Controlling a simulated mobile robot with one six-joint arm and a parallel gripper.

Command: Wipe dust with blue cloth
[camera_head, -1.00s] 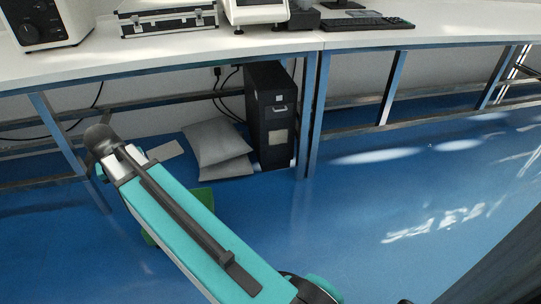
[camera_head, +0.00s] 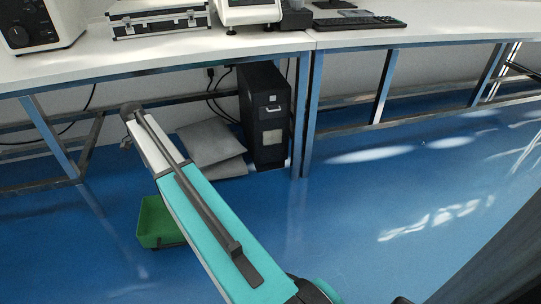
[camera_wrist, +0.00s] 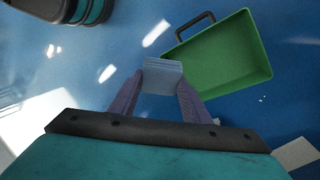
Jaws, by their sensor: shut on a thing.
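In the wrist view, my gripper (camera_wrist: 162,88) is shut on a folded blue-grey cloth (camera_wrist: 162,68), held between its two fingertips above the blue floor. The cloth looks flat and layered. In the head view, my arm reaches up and left toward the bench, and the gripper and cloth are hidden. I cannot make out dust clearly; only a few tiny pale specks show on the floor in the wrist view.
A green tray (camera_head: 144,222) with a dark handle stands on the floor beside my arm; it also shows in the wrist view (camera_wrist: 262,62). A white bench (camera_head: 90,62) holds a silver case (camera_head: 158,22) and instruments. A black computer tower (camera_head: 265,115) stands underneath. The floor at right is clear.

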